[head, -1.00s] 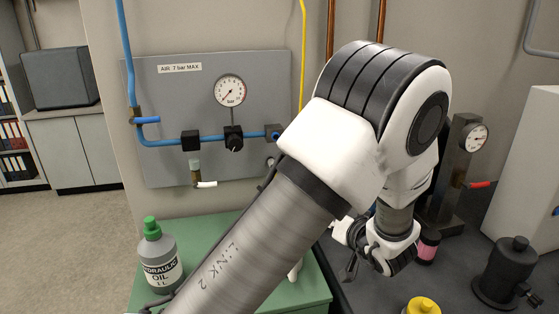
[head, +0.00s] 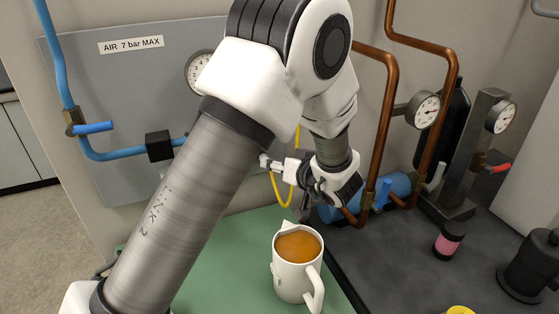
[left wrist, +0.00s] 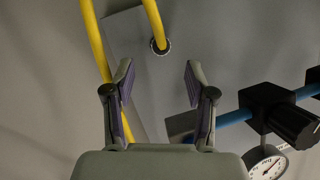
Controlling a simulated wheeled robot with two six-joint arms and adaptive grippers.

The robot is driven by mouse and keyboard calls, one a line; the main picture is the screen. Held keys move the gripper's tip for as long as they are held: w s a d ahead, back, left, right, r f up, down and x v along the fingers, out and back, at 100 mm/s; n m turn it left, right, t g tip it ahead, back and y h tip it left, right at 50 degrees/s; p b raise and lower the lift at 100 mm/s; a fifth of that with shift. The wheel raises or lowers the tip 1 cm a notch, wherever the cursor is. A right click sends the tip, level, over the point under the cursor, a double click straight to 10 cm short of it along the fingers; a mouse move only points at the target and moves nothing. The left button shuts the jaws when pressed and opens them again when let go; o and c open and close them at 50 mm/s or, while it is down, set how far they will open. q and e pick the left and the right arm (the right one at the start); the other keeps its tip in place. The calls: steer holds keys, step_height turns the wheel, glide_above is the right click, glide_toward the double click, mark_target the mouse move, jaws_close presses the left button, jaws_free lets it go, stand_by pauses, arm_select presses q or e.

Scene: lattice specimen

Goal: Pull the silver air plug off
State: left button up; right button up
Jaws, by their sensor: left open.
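In the left wrist view, a small round silver plug end (left wrist: 160,46) shows at the lower end of a yellow hose (left wrist: 154,20), against the grey panel. My left gripper (left wrist: 159,67) is open and empty. Its two fingers stand either side of the picture's middle, with the plug just beyond and between their tips. They do not appear to touch it. In the head view, my left arm covers much of the panel (head: 110,95). A loop of yellow hose (head: 283,190) shows beside the wrist, but I cannot make out the plug there.
A white mug of brown drink (head: 290,283) stands on the green top (head: 225,262), below my left wrist. Copper pipes (head: 388,110), a blue cylinder (head: 398,183) and gauges stand to the right. A pink-labelled jar (head: 449,238) stands on the dark bench.

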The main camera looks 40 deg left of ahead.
arm_select(q)
steer(key=p+x, duration=0.1)
steer(key=x, duration=0.5)
steer(key=shift+d+r, duration=0.15)
steer(key=shift+d, duration=0.2)
steer(key=shift+c, duration=0.7)
jaws_close()
